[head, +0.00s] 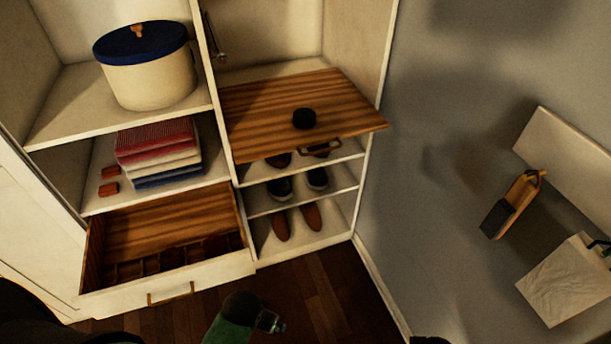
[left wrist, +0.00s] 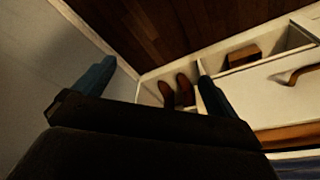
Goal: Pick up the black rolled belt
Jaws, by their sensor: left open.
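The black rolled belt (head: 304,119) is a small dark round coil. It lies on a pulled-out wooden board (head: 260,110) in the right part of the wardrobe in the head view. My left gripper (left wrist: 156,72) shows in the left wrist view with its two blue-green fingers wide apart and nothing between them. Brown shoes show beyond the fingers, and the belt is not in that view. I cannot make out the left gripper's jaws in the head view. My right gripper is not in view.
Below the board, shoes (head: 281,226) stand on low shelves. An open divided drawer (head: 170,284) juts out at lower left. Folded cloths (head: 160,155) and a blue-lidded pot (head: 148,80) sit on the left shelves. A grey wall (head: 430,90) bounds the right side.

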